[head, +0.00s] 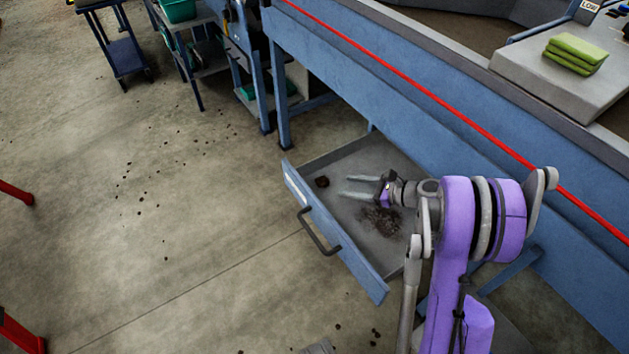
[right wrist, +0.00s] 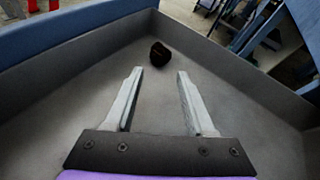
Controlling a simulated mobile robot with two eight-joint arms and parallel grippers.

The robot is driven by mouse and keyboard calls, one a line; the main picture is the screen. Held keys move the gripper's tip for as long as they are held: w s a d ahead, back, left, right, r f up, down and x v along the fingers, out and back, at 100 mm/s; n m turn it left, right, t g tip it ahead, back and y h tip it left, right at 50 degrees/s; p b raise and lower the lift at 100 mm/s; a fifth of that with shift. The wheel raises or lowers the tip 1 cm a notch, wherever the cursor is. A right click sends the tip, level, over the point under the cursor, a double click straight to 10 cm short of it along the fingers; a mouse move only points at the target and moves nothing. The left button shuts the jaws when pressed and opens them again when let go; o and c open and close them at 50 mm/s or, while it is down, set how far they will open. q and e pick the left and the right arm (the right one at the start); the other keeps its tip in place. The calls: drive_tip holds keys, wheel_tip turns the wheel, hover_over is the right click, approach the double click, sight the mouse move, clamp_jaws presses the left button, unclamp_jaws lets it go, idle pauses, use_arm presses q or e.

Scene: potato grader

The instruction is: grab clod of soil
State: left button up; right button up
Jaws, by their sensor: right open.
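The clod of soil (head: 322,182) is a small dark brown lump on the floor of the open drawer (head: 337,158), near the drawer's far left corner. In the right wrist view the clod (right wrist: 160,54) lies just beyond the fingertips, roughly midway between them. My right gripper (head: 342,187) is open and empty inside the drawer, its fingers pointing left toward the clod. The right wrist view shows its two fingers (right wrist: 160,72) spread apart with bare drawer floor between them. The clod is apart from both fingers. My left gripper is not in view.
Loose dark soil (head: 380,219) lies in the drawer under the right gripper. The drawer's blue front with its handle (head: 318,234) and its low walls surround the clod. A blue machine frame with a red line (head: 420,89) stands behind. Crumbs dot the open concrete floor.

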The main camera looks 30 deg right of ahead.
sight(328, 182)
drive_tip(key=x, duration=0.3)
drive_tip(key=b+x, duration=0.1)
drive_tip(key=x, duration=0.4)
drive_tip(key=shift+w+a+r, duration=0.1)
drive_tip(key=shift+w+a, duration=0.05)
drive_tip(key=shift+w, duration=0.15)
clamp_jaws()
